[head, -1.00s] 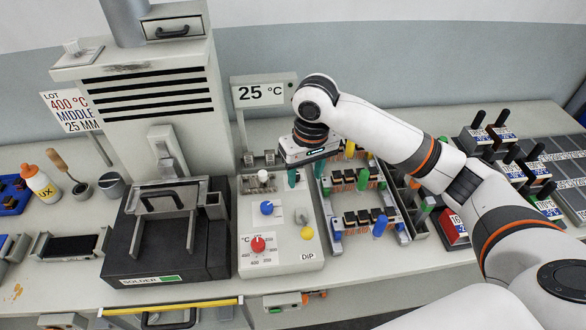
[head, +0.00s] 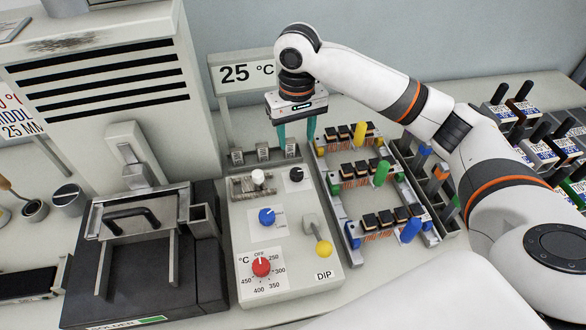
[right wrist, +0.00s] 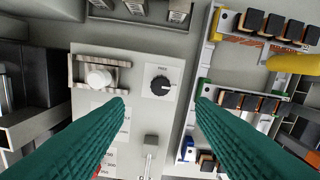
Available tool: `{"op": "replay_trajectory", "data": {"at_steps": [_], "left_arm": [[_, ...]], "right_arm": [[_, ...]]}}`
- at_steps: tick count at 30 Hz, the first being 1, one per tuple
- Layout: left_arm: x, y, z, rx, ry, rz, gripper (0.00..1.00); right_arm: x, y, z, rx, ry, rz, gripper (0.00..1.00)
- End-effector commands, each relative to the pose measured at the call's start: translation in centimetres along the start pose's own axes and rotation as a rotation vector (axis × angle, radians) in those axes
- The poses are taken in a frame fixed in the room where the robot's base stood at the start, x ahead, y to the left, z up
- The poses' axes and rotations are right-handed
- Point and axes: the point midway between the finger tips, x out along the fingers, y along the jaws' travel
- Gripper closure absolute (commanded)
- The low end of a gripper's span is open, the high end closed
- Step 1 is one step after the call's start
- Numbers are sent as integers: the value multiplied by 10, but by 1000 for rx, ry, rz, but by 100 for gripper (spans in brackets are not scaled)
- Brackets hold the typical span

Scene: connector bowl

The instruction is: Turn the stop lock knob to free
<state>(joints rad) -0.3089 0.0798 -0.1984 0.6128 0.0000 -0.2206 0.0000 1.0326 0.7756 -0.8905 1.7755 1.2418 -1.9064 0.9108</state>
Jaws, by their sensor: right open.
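The stop lock knob appears to be the small black knob (head: 296,174) near the back right of the grey control panel (head: 244,262). In the right wrist view, this black knob (right wrist: 161,86) sits on a white label, with small lettering above it that seems to read FREE. A pale mark on it seems to point right. My right gripper (head: 297,138) is open and empty, with green fingers pointing down above the panel's back end. In the right wrist view, the knob lies between the spread fingers (right wrist: 160,103), apart from both. My left gripper is out of view.
The panel also carries a white knob (head: 258,177), a blue knob (head: 266,216), a red dial (head: 261,266) and a yellow-tipped lever (head: 323,248). A rack of connectors (head: 381,172) stands close on the right. The solder pot (head: 148,280) stands left, and a 25 °C sign (head: 243,73) behind.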

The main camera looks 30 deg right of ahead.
Motion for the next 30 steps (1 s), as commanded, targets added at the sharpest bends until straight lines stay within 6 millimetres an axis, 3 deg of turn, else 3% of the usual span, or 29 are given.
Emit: {"op": "replay_trajectory", "data": {"at_steps": [6,18,30], "left_arm": [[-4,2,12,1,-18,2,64],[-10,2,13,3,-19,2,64],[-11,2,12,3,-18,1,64]], "right_arm": [[32,-1,-1,1,6,-3,49],[103,-1,-1,0,3,-2,49],[116,-1,0,-1,0,-2,49]]}}
